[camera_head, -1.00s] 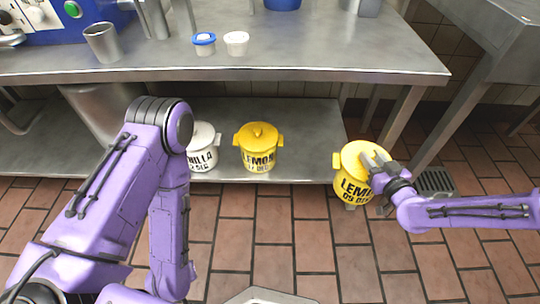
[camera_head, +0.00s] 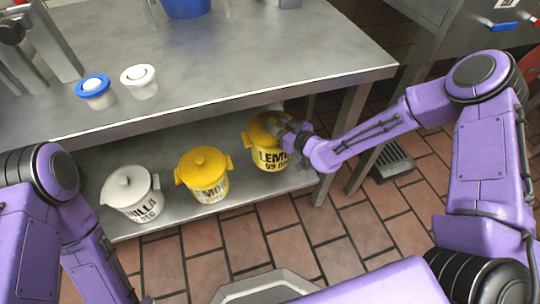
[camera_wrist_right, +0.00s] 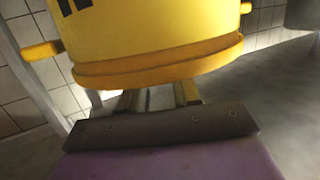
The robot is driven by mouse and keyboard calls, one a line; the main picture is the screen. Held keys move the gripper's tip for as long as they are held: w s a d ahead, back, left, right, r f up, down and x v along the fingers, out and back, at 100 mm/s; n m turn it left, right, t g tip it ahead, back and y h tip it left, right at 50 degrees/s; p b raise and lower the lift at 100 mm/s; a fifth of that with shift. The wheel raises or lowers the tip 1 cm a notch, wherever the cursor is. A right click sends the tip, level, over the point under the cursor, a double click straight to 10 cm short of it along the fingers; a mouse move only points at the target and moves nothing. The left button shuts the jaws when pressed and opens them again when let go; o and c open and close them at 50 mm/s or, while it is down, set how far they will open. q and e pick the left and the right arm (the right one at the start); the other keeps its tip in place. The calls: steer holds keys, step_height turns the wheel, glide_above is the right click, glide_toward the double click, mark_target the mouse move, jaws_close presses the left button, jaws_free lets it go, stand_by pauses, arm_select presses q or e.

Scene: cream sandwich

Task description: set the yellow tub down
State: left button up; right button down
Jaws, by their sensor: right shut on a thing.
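The yellow tub (camera_head: 267,156), lettered "LEMO...", is at the right end of the lower shelf (camera_head: 240,216), upright or nearly so. My right gripper (camera_head: 290,135) is shut on it at its upper right side. In the right wrist view the tub (camera_wrist_right: 150,35) fills the top of the picture, close against the gripper (camera_wrist_right: 160,98). Whether its base touches the shelf I cannot tell. A second yellow lemon tub (camera_head: 204,176) stands just left of it. My left gripper is out of view; only the left arm shows.
A white vanilla tub (camera_head: 130,190) stands further left on the shelf. The steel worktop (camera_head: 240,70) overhangs the shelf, with a blue-lidded cup (camera_head: 95,92) and a white cup (camera_head: 139,82) on it. A table leg (camera_head: 345,125) is right of the held tub.

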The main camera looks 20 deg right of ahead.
arm_select(q)
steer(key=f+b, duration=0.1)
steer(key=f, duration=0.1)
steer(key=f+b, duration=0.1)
steer(key=b, duration=0.1)
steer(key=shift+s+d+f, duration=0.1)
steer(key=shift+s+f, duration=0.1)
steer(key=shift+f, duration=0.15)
arm_select(e)
step_height(320, 180, down, 9)
steer(key=shift+s+r, duration=0.1)
steer(key=shift+f, duration=0.2)
steer(key=c, duration=0.8)
jaws_free()
steer(key=shift+r, duration=0.25)
steer(key=p+v, duration=0.4)
steer(key=v, duration=0.8)
steer(key=s+f+m+g+h, duration=0.5)
steer(key=s+f+m+g, duration=0.2)
steer(key=s+f, duration=0.7)
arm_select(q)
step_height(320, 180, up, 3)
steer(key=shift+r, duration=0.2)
arm_select(e)
steer(key=s+d+m+g+h, duration=0.4)
steer(key=s+d, duration=0.3)
steer(key=s, duration=0.4)
steer(key=shift+s+d+m+h, duration=0.3)
steer(key=shift+d+m+h, duration=0.1)
steer(key=shift+h, duration=0.1)
